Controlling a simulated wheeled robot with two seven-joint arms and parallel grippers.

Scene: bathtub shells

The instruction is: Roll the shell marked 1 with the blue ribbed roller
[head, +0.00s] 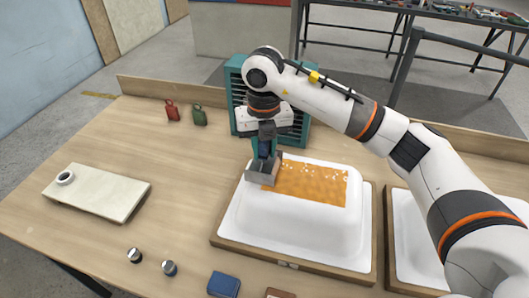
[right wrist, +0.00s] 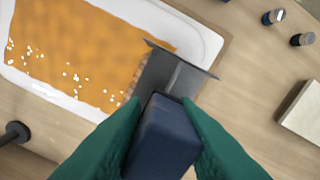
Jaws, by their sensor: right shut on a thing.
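A white tub shell (head: 290,230) sits upside down on a wooden frame, with an orange wet patch (head: 305,185) dotted with white specks on its top. A label on the frame's front is too small to read, so I cannot tell whether it is shell 1. My right gripper (head: 264,150) is shut on the dark blue handle (right wrist: 165,135) of a tool. The tool's grey metal head (right wrist: 178,75) is at the patch's left end in the head view; a ribbed part shows beside it in the right wrist view. Contact is unclear. My left gripper is out of view.
A second white shell (head: 408,235) stands at right. A teal slatted unit (head: 240,85) stands behind my gripper. A pale board (head: 100,195) with a white ring, red and green containers (head: 199,115), small metal cylinders (head: 169,268) and a blue box (head: 224,285) lie leftward and in front.

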